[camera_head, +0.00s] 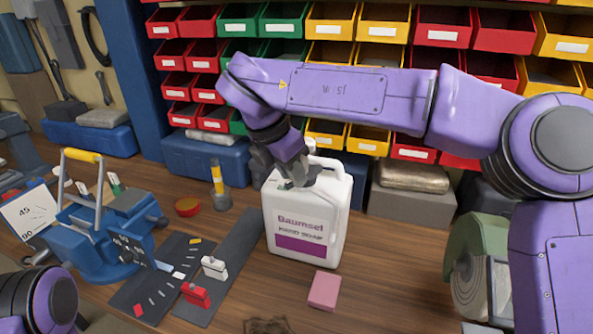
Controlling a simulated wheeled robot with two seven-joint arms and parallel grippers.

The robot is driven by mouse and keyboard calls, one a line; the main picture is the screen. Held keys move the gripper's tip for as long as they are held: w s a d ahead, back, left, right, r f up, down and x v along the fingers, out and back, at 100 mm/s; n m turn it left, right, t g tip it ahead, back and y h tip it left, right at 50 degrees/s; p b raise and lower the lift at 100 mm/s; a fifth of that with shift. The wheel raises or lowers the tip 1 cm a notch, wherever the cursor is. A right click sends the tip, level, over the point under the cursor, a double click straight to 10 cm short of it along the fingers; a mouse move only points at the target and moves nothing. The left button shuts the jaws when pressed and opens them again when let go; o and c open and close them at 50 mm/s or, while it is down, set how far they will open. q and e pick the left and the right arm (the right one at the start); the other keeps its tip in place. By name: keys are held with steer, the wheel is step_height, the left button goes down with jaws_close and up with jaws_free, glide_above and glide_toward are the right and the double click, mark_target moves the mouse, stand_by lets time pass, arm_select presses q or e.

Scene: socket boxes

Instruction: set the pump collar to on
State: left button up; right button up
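A white jug of hand soap (325,205) with a purple label stands upright on the wooden bench. Its top, where a pump collar would sit, is mostly hidden behind my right gripper (297,182). My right gripper comes down from the upper left of the jug onto its top. The fingers are dark and small here, and I cannot tell whether they are open or closed on the collar. The collar's setting cannot be read. Only a purple link of my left arm shows at the lower left corner; its gripper is out of view.
A pink block (324,290) lies in front of the jug. Dark boards with a red switch (196,294) and a white switch (214,267) lie left of it. A blue machine (100,235) stands further left. A green-and-white roll (478,265) stands right. Coloured bins line the back.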

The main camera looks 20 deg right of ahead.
steer(key=v, duration=1)
steer(key=shift+a+r, duration=0.15)
steer(key=shift+r, duration=0.05)
